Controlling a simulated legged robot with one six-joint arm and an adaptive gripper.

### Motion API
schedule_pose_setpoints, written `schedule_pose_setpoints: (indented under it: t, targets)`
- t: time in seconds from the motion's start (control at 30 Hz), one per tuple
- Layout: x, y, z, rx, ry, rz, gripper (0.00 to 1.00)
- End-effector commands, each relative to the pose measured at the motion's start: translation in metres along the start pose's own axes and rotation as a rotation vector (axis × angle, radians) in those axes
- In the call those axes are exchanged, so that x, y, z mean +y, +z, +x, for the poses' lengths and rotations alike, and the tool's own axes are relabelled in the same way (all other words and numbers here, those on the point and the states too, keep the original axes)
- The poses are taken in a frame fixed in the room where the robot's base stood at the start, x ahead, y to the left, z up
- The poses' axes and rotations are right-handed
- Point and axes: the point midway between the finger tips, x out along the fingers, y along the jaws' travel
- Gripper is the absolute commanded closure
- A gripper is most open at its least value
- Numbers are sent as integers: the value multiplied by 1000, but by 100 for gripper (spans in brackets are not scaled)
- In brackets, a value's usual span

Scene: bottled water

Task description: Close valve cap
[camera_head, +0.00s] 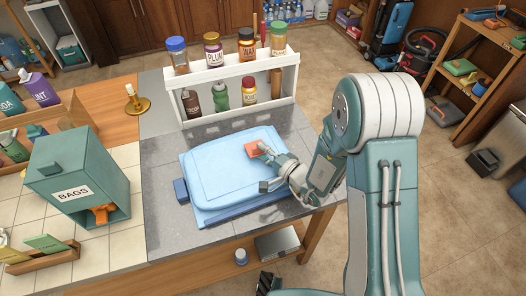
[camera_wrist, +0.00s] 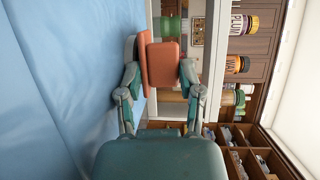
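A light blue, rounded container (camera_head: 215,172) lies flat on the grey worktop. A small darker blue block (camera_head: 181,190) sits at its left side; I cannot tell whether this is the valve cap. My gripper (camera_head: 263,150) is low over the container's upper right part. In the wrist view my gripper (camera_wrist: 160,70) has a flat orange piece (camera_wrist: 166,62) filling the space between its fingertips. This orange piece also shows in the head view (camera_head: 252,148). I cannot tell whether it is a held thing or part of the fingers. The blue surface (camera_wrist: 70,90) fills the wrist view's left.
A white rack (camera_head: 285,78) with several labelled bottles stands behind the container. Bare worktop (camera_head: 162,232) lies left of the container.

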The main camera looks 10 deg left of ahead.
Motion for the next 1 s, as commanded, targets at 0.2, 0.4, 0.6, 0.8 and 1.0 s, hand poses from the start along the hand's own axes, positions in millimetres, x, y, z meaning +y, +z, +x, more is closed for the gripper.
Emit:
schedule_pose_setpoints:
  t: [0.2,0.4,0.6,0.8,1.0]
  targets:
    - [2,1,0,-2,5,2,26]
    - [3,1,0,-2,8,4,26]
    - [0,1,0,-2,37,14,26]
    - [-10,-1,3,-2,134,53,26]
    - [-19,-2,7,-2,245,99,26]
